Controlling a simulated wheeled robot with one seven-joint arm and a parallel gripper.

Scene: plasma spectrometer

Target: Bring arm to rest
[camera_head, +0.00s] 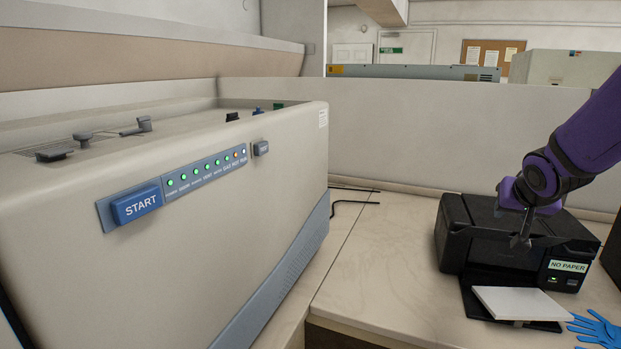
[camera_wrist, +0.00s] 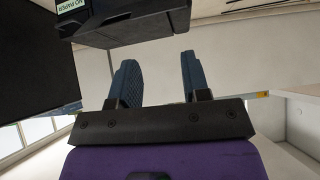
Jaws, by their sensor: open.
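My purple arm reaches in from the right in the head view. My gripper (camera_head: 522,240) hangs over the front of the black printer (camera_head: 470,222), pointing down; I cannot tell its height above it. In the wrist view my gripper (camera_wrist: 157,78) shows two blue-grey fingers standing apart with nothing between them. The printer also shows upside down at the top of the wrist view (camera_wrist: 130,22), beyond the fingertips. Its label reads "NO PAPER". A white stack of paper (camera_head: 520,303) lies on the printer's front tray.
A large beige spectrometer (camera_head: 262,205) with a blue START button (camera_head: 137,205) and a row of lit indicators fills the left. A blue glove (camera_head: 600,328) lies right of the paper. The pale bench (camera_head: 385,275) between spectrometer and printer is clear. A low partition (camera_head: 430,135) stands behind.

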